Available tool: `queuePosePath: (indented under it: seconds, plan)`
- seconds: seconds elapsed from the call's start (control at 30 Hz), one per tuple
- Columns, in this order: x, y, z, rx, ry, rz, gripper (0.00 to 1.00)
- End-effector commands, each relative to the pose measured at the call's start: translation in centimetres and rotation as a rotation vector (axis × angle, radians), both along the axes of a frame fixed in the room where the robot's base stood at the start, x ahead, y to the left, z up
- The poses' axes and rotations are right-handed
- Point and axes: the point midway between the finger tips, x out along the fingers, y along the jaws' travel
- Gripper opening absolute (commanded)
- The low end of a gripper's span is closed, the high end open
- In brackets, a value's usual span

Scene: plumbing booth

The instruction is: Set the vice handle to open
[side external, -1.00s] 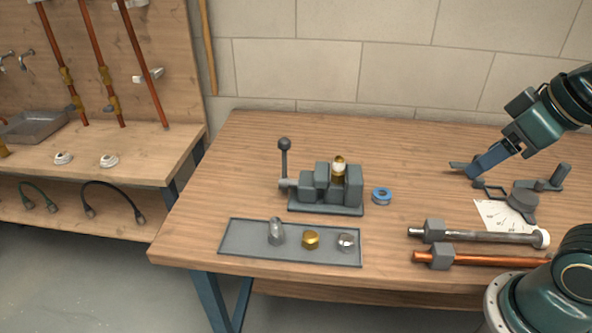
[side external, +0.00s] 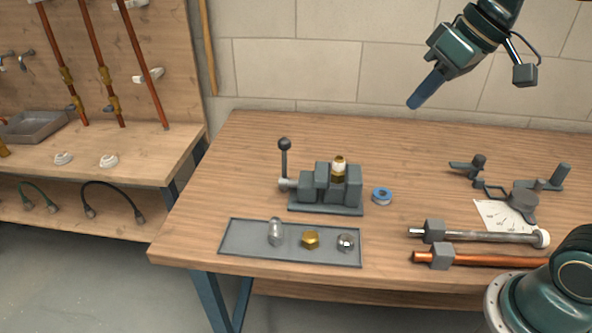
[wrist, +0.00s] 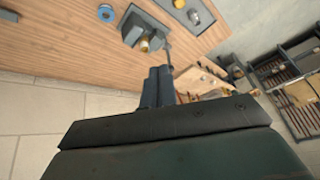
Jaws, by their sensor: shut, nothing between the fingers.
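The grey vice (side external: 330,187) stands on the wooden table with a brass fitting (side external: 338,168) with a white band held upright in its jaws. The vice handle (side external: 284,163) is a thin upright lever with a dark ball on top, at the vice's left end. My gripper (side external: 412,104) is shut and empty, in the air above and to the right of the vice, apart from it. In the wrist view the fingers (wrist: 158,72) are together, and the vice (wrist: 152,28) shows beyond them at the top; its handle is hard to make out there.
A blue tape roll (side external: 381,196) lies right of the vice. A grey tray (side external: 245,255) with several fittings is in front. Two pipes with grey blocks, a paper sheet (side external: 492,212) and a dark lever fixture (side external: 523,199) are on the right. The table's back middle is clear.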

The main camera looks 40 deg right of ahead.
Motion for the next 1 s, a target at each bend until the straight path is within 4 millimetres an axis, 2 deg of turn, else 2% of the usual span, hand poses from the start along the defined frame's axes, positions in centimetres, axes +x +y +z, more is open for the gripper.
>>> queuePosePath:
  seconds: [0.03,0.27,0.53,0.77,1.0]
  plan:
    - [1.3,0.0,0.2,0.010,0.005,0.010,0.00]
    - [6.7,0.2,0.8,0.058,0.019,0.070,0.00]
    - [12.7,-0.3,0.4,0.116,0.034,0.142,0.00]
    - [17.3,-1.4,-1.1,0.167,0.048,0.200,0.00]
    - [21.4,-3.0,-3.5,0.221,0.064,0.264,0.00]
